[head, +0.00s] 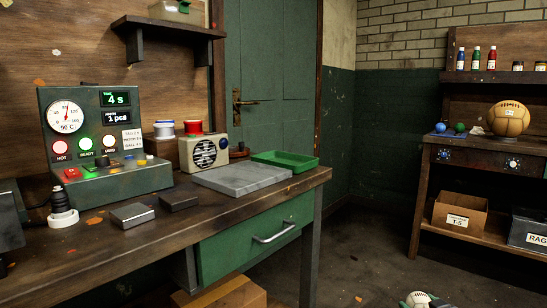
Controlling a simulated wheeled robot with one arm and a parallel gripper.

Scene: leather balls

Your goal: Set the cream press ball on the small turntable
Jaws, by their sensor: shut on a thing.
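A cream-white ball (418,298) with dark markings shows at the bottom edge of the head view, right of centre. Its lower part is cut off by the frame. My gripper (421,303) is shut on it, with small green parts showing at both sides of the ball; the rest of the gripper is out of frame.
The left workbench (100,262) holds a green control box (110,175), dark blocks, a grey slab (240,178), a radio (205,152) and a green tray (285,159). Blue and green small balls lie left of the tan ball. A cardboard box (459,217) sits on the lower shelf. Floor between benches is open.

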